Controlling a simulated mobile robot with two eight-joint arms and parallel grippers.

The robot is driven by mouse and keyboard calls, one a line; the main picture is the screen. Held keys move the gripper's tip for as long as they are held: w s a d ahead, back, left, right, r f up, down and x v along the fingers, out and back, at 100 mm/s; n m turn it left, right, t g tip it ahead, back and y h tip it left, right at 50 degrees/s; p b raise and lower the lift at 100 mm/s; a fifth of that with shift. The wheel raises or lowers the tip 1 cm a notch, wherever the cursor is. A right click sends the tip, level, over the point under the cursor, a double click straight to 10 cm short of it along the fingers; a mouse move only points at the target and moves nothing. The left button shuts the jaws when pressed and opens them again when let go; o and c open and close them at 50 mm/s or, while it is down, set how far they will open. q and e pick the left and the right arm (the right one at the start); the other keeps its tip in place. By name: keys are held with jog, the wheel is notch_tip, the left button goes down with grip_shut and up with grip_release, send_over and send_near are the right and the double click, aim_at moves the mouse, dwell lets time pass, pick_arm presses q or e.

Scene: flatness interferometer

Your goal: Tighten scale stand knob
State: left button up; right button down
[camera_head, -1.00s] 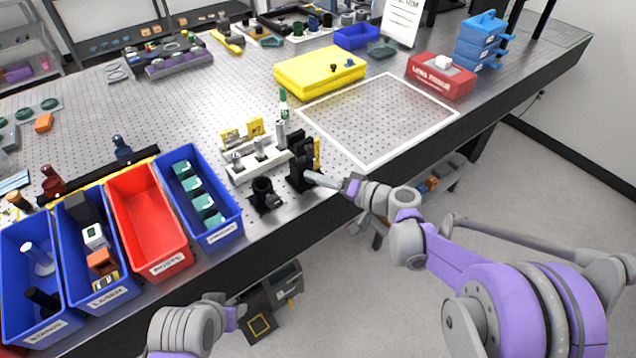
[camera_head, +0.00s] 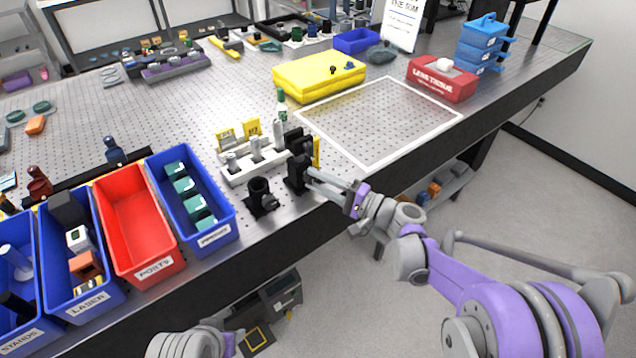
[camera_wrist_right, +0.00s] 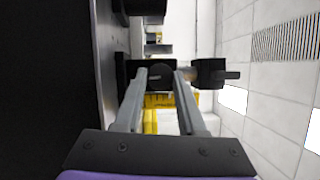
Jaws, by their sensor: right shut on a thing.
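The scale stand (camera_head: 297,168) is a black upright mount near the table's front edge, with a yellow scale (camera_head: 316,152) showing behind it. My right gripper (camera_head: 311,178) reaches it from the right, its fingertips at the stand's front side. In the right wrist view, its two grey fingers (camera_wrist_right: 162,78) are shut on a dark round knob (camera_wrist_right: 161,73) of the stand. Another black part (camera_wrist_right: 212,73) sticks out to the right of the fingers. Part of my left arm (camera_head: 195,344) is at the bottom edge; its fingers are not clearly visible.
A white holder with posts (camera_head: 252,170) and a small black post base (camera_head: 261,196) stand close left of the scale stand. Labelled bins, including a red one (camera_head: 140,238), line the left front edge. A white-outlined table area (camera_head: 385,120) is clear.

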dwell(0.5)
jog(key=c, duration=0.5)
grip_release()
jog(key=v, duration=1)
jog(key=shift+s+d+b, duration=0.25)
jog(key=shift+d+b, duration=0.05)
jog(key=shift+b, duration=0.05)
